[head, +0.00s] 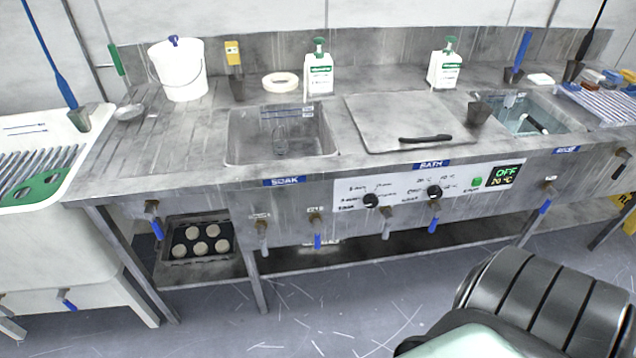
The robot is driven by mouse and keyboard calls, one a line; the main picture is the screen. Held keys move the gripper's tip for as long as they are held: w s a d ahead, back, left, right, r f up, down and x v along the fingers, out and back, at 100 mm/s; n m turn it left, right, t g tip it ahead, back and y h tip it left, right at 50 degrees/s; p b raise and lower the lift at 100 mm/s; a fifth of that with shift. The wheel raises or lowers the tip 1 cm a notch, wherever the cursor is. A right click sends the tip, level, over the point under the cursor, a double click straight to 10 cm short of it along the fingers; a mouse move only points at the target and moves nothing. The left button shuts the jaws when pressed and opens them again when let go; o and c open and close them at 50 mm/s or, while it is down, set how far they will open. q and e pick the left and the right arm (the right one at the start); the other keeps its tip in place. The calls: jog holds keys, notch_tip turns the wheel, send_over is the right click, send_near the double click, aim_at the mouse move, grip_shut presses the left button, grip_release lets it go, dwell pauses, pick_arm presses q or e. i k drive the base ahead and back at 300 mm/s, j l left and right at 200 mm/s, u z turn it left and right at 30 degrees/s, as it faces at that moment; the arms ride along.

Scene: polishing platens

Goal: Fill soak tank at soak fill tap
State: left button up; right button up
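The soak tank (245,135) is an open rectangular metal basin left of centre in the counter, above a blue SOAK label (284,181). Graduation marks show on its back wall; I make out no clear water surface in it. Two taps sit on the counter front below it: one with a grey lever (262,236) and one with a blue lever (317,240). Both levers hang down. Their small labels are too blurred to read, so I cannot tell which is the fill tap. Neither of my grippers is in view.
A lidded tank (385,110) marked BATH and an open tank (540,105) stand to the right. A control panel (410,192) reads OFF. A white bucket (180,75) and two bottles (318,75) stand at the back. The floor (330,310) in front is clear.

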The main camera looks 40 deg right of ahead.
aim_at(317, 238)
jog(key=i+l+z, duration=0.15)
jog(key=l+z, duration=0.2)
jog(key=i+l+z, duration=0.2)
jog(key=z, duration=0.15)
jog(key=i+l+z, duration=0.15)
jog(key=z, duration=0.2)
jog(key=i, duration=0.1)
